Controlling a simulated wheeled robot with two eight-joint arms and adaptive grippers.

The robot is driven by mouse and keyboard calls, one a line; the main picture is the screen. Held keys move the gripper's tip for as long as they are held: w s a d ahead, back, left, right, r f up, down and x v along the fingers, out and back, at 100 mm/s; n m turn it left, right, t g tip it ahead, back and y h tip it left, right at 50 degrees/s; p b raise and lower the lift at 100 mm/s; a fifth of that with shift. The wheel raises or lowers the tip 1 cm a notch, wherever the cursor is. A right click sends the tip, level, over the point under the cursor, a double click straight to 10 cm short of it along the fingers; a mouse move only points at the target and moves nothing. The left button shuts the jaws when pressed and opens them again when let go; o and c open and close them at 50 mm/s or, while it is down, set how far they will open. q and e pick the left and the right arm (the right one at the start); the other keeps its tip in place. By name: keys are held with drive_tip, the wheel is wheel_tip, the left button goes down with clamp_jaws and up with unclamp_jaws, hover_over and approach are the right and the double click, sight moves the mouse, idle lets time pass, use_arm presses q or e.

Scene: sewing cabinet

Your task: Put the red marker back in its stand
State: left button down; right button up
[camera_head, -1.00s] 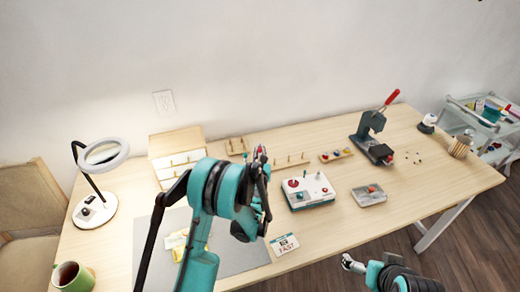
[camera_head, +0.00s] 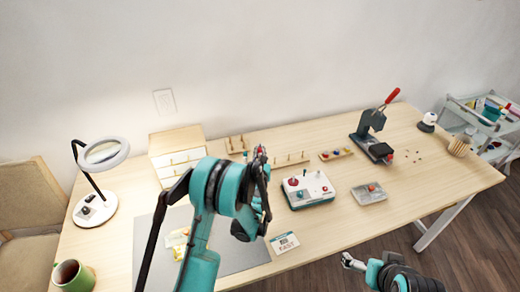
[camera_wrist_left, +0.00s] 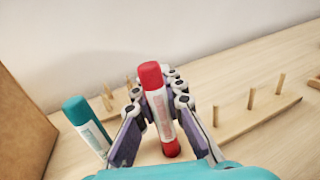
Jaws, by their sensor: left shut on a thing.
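The red marker (camera_wrist_left: 160,108) stands nearly upright between the fingers of my left gripper (camera_wrist_left: 162,118), which is shut on it. In the head view my left gripper (camera_head: 260,162) is over the back middle of the table, and only a small red tip of the marker shows there. A teal-capped marker (camera_wrist_left: 86,124) stands to the left of the held one in the left wrist view. Wooden pegs (camera_wrist_left: 107,102) show behind it, partly hidden by the gripper. I cannot tell whether the red marker touches the surface below. My right gripper (camera_head: 350,262) is beyond the table's front edge, too small to read.
A pegged wooden strip (camera_wrist_left: 258,112) lies to the right of the left gripper. A wooden drawer box (camera_head: 177,152) stands at the left. A white device with a red knob (camera_head: 309,190) is to the right of the gripper. The table's front right is mostly clear.

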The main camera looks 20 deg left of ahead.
use_arm(q)
drive_tip(key=shift+f, duration=0.35)
idle(0.7)
drive_tip(key=c, duration=1.5)
unclamp_jaws()
drive_tip(key=shift+r, duration=0.1)
wheel_tip(320, 180, up, 10)
